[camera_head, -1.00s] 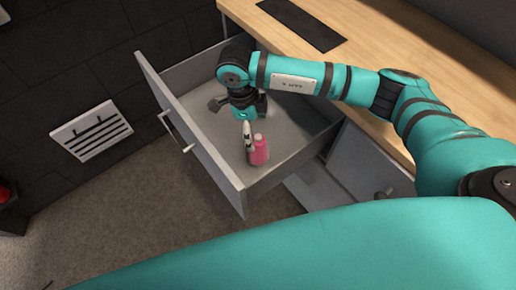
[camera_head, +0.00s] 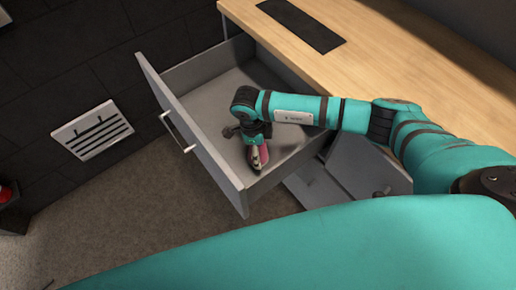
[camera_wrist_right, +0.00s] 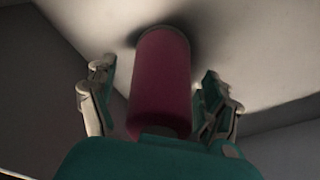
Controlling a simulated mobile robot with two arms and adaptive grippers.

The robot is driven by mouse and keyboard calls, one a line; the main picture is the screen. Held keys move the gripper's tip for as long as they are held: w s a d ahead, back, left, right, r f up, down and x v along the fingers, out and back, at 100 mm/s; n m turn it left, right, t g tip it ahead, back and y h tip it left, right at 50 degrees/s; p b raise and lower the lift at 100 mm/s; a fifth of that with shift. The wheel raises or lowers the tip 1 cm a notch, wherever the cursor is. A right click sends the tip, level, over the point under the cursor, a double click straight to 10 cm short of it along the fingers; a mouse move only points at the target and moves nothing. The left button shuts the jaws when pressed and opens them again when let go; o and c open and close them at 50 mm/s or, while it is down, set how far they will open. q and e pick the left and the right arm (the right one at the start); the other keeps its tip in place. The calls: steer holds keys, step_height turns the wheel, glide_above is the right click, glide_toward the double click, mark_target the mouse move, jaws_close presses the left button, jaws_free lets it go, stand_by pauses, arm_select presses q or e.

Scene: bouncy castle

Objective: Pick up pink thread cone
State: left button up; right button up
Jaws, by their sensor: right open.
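The pink thread cone (camera_head: 264,154) stands in the open drawer, near its front right corner, mostly covered by my right gripper in the head view. In the right wrist view the cone (camera_wrist_right: 160,80) is a dark pink cylinder standing on the pale drawer floor. My right gripper (camera_head: 256,157) is down inside the drawer at the cone. In the right wrist view my right gripper (camera_wrist_right: 155,100) is open, with one finger on each side of the cone and a visible gap at the left finger. My left gripper is out of view.
The grey drawer (camera_head: 194,139) is pulled out below a wooden countertop (camera_head: 380,40) with a dark inset panel (camera_head: 301,25). The drawer walls stand close around my right gripper. The drawer floor behind it is bare. A white vent (camera_head: 92,131) is on the dark wall.

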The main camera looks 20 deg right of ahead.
steer(key=shift+c, duration=0.2)
steer(key=c, duration=1.4)
steer(key=shift+r, duration=0.1)
